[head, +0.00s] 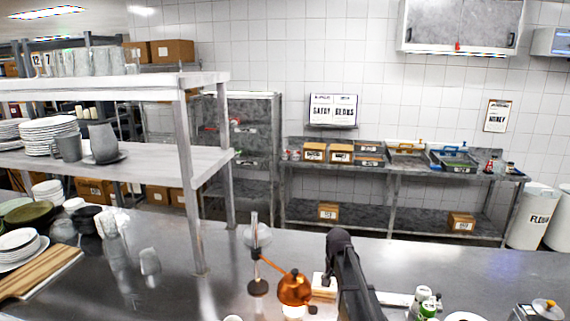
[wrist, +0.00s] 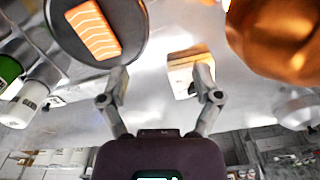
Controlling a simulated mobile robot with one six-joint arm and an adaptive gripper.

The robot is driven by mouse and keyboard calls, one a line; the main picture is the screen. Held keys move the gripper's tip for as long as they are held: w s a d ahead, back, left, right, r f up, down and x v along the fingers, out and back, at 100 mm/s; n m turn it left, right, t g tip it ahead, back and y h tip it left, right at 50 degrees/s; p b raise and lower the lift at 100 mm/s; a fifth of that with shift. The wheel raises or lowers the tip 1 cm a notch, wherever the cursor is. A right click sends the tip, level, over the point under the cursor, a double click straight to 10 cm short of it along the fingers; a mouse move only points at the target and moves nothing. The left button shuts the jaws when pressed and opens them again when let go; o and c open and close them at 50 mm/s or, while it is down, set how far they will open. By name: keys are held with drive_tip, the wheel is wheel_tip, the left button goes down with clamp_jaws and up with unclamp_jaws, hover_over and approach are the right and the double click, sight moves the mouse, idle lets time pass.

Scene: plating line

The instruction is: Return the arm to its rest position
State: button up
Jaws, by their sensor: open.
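My arm (head: 352,280) reaches over the steel counter at the bottom of the head view; my fingertips are hard to make out there. In the wrist view my gripper (wrist: 160,80) has its two fingers spread wide, with nothing held between them. A small pale wooden block (wrist: 183,66) lies beyond the fingers, partly behind the right fingertip. The block (head: 323,286) also shows just left of my arm in the head view. I cannot tell whether the finger touches it.
A copper pot (head: 294,288) stands close left of my arm, beside a glass-globe stand (head: 258,262). White-and-green bottles (head: 425,300) stand to the right. In the wrist view, a dark plate (wrist: 64,40) holds an orange striped slab (wrist: 93,30). Counter behind my arm (head: 430,262) is clear.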

drive_tip(key=s+n, duration=0.5)
drive_tip(key=s, duration=1.5)
drive_tip(key=s+f+b, duration=0.1)
drive_tip(key=f+b, duration=0.5)
drive_tip(key=s+f+b, duration=0.1)
drive_tip(key=f+b, duration=0.3)
drive_tip(key=shift+s+d+f, duration=0.1)
drive_tip(key=shift+s+d, duration=0.2)
